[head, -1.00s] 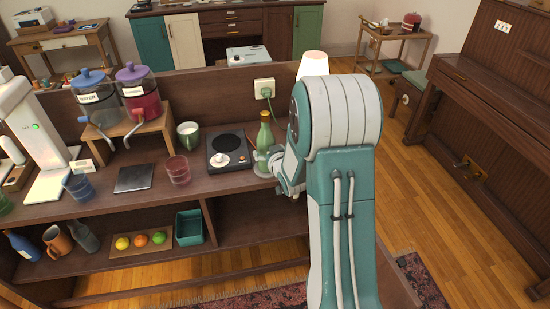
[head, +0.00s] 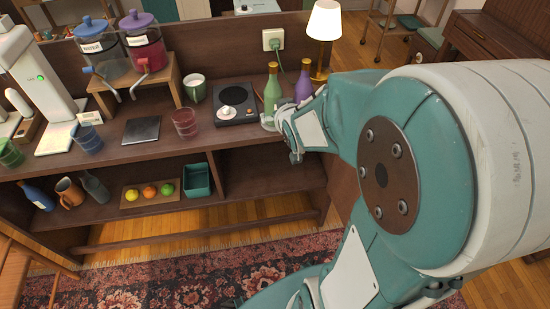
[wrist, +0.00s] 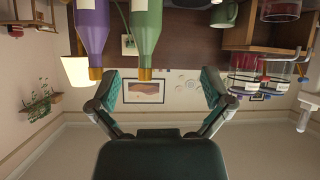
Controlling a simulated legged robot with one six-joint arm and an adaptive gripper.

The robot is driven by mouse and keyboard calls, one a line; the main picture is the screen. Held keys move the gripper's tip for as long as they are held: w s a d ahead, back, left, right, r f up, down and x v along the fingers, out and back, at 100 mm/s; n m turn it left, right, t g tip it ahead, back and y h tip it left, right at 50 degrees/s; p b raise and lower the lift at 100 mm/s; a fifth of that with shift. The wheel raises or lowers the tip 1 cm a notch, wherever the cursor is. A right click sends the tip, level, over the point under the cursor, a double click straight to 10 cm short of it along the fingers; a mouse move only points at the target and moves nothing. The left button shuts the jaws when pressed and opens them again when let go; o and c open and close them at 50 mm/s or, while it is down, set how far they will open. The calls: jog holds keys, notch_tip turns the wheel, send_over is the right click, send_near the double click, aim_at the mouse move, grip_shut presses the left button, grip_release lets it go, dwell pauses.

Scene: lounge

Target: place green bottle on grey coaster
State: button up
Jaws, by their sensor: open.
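The green bottle (head: 272,88) stands upright on the right part of the counter, beside a purple bottle (head: 303,82). A flat dark grey square (head: 141,130), which looks like the coaster, lies bare on the counter to the left. My gripper (head: 284,132) is close in front of the green bottle, partly hidden by my own wrist. In the wrist view, which is upside down, my gripper (wrist: 159,90) has its fingers wide apart. The green bottle (wrist: 147,38) shows beyond the gap, nearer the left finger, with the purple bottle (wrist: 92,35) left of it. Contact cannot be told.
A dark hot plate (head: 235,108) is left of the bottle. A green mug (head: 195,88) and a reddish glass (head: 185,122) stand between it and the grey square. A lit lamp (head: 323,22) is behind at right. Drink dispensers (head: 143,45) stand on a riser.

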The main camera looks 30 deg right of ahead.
jog(key=s+a+r+g+y, duration=0.1)
jog(key=s+a+r+g, duration=0.2)
jog(key=s, duration=0.7)
jog(key=s+a+r+n+g+y, duration=0.1)
jog(key=s+a+r, duration=0.3)
jog(key=s+a, duration=0.4)
jog(key=shift+s+a+r+g, duration=0.3)
jog(key=shift+s+r+g, duration=0.05)
jog(key=shift+s+g, duration=0.55)
